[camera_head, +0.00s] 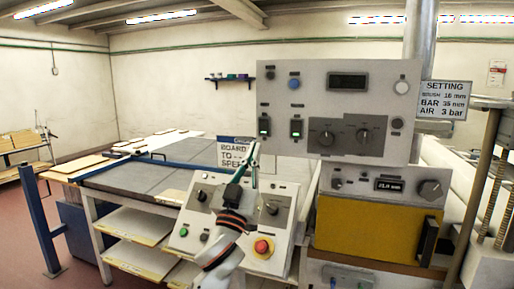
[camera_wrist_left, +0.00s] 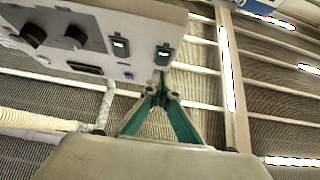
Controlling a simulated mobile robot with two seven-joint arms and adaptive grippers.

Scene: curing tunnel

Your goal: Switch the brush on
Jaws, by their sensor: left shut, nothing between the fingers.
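The upper control panel (camera_head: 330,95) carries two dark rocker switches with green lights, a left one (camera_head: 264,126) and a right one (camera_head: 296,128). Their labels are too small to read, so I cannot tell which belongs to the brush. Contact cannot be told. My right gripper is not in view.
Below is a sloped console (camera_head: 225,215) with knobs, buttons and a red stop button (camera_head: 262,247). A yellow-fronted unit (camera_head: 365,228) stands right of it. A setting sign (camera_head: 444,98) hangs at right. A grey-topped table (camera_head: 150,180) stands at left.

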